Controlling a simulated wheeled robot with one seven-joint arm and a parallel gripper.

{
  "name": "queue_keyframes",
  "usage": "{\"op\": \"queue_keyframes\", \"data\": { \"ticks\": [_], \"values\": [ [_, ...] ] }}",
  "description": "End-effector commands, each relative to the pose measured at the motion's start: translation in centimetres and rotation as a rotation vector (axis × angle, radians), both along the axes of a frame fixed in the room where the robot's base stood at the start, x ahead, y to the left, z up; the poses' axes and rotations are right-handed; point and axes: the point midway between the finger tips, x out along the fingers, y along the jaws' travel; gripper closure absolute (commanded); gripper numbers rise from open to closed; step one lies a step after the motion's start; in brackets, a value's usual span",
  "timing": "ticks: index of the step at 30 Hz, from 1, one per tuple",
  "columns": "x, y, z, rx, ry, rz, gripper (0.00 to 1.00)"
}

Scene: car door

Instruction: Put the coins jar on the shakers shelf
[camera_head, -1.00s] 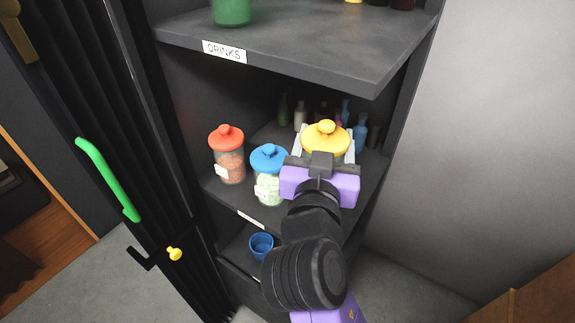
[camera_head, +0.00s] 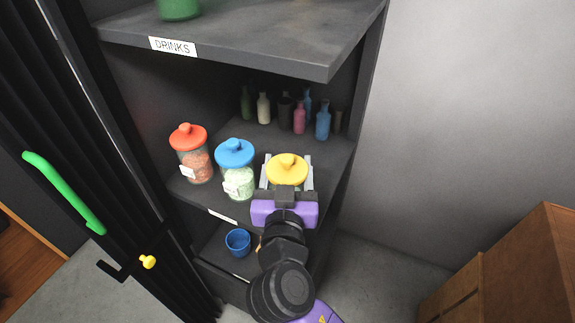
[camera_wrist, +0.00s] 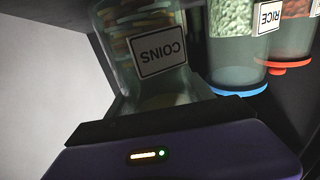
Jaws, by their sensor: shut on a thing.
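The coins jar, a clear jar with a yellow lid (camera_head: 288,165), is held between the fingers of my gripper (camera_head: 287,180). The gripper is shut on it at the right front of the middle shelf (camera_head: 331,158). In the wrist view the jar (camera_wrist: 112,55) appears upside down, and its COINS label reads clearly. My gripper hides most of the jar's body in the head view, so I cannot tell whether its base touches the shelf. The middle shelf's front label (camera_head: 223,216) is too small to read.
An orange-lidded jar (camera_head: 190,150) and a blue-lidded RICE jar (camera_head: 236,165) stand left of the coins jar. Several bottles (camera_head: 300,118) stand behind. The DRINKS shelf (camera_head: 240,45) overhangs above. A blue cup (camera_head: 238,241) sits on the shelf below.

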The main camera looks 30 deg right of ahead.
Motion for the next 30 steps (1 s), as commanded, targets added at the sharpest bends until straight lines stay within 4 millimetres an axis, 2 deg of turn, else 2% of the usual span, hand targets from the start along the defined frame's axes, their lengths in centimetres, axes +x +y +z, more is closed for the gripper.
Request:
{"op": "queue_keyframes", "data": {
  "ticks": [8, 9, 12, 25, 30],
  "values": [
    [0.0, 0.0, -0.1, 0.0, -0.004, 0.0, 1.0],
    [0.0, 0.0, -0.3, 0.0, 0.0, -0.001, 0.36],
    [0.0, 0.0, -0.2, 0.0, 0.0, -0.001, 0.18],
    [0.0, 0.0, 0.4, 0.0, 0.0, 0.0, 0.18],
    [-2.4, 1.6, -0.3, -0.001, 0.001, 0.003, 0.18]
  ]
}}
